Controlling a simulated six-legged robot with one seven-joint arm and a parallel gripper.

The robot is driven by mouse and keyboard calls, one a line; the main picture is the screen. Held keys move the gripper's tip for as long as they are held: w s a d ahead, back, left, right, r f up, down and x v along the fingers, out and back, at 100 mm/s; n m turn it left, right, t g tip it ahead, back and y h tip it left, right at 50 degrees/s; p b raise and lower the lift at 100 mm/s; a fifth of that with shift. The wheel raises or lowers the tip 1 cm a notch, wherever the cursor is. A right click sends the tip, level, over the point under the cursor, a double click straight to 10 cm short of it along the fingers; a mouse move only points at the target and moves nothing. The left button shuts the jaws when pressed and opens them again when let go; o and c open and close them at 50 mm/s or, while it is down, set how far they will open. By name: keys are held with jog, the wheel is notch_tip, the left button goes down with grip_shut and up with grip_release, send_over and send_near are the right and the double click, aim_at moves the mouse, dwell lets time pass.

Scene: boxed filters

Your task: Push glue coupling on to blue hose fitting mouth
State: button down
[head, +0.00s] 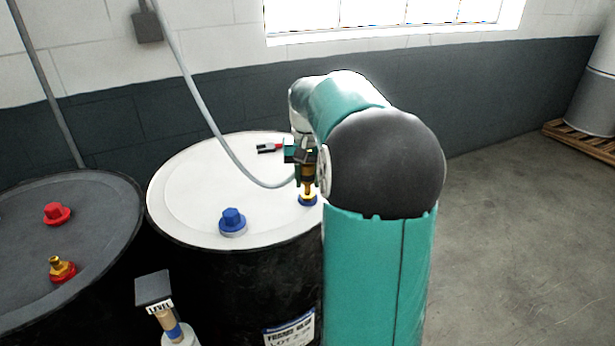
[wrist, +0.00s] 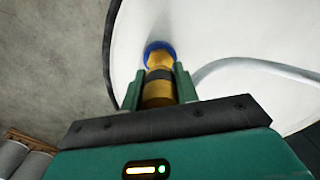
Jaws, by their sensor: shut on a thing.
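The white drum lid (head: 185,195) carries a blue hose fitting (head: 308,200) at its right edge, partly hidden by my arm. The fitting's blue ring (wrist: 160,46) also shows in the wrist view, with brass directly in front of it. My gripper (head: 305,160) is above the fitting. In the wrist view my gripper (wrist: 159,82) has its green fingers shut on the brass coupling (wrist: 158,92), which has a dark band. The coupling lines up with the fitting and appears to meet its brass mouth; I cannot tell whether it is seated.
A grey hose (head: 205,115) hangs from the wall to the coupling area. A dark drum (head: 100,220) with red fittings stands left. A labelled post (head: 155,290) rises in front.

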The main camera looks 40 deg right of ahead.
jog(key=shift+f, duration=1.15)
jog(key=c, duration=1)
grip_release()
notch_tip(320, 180, up, 14)
jog(key=shift+f, duration=0.1)
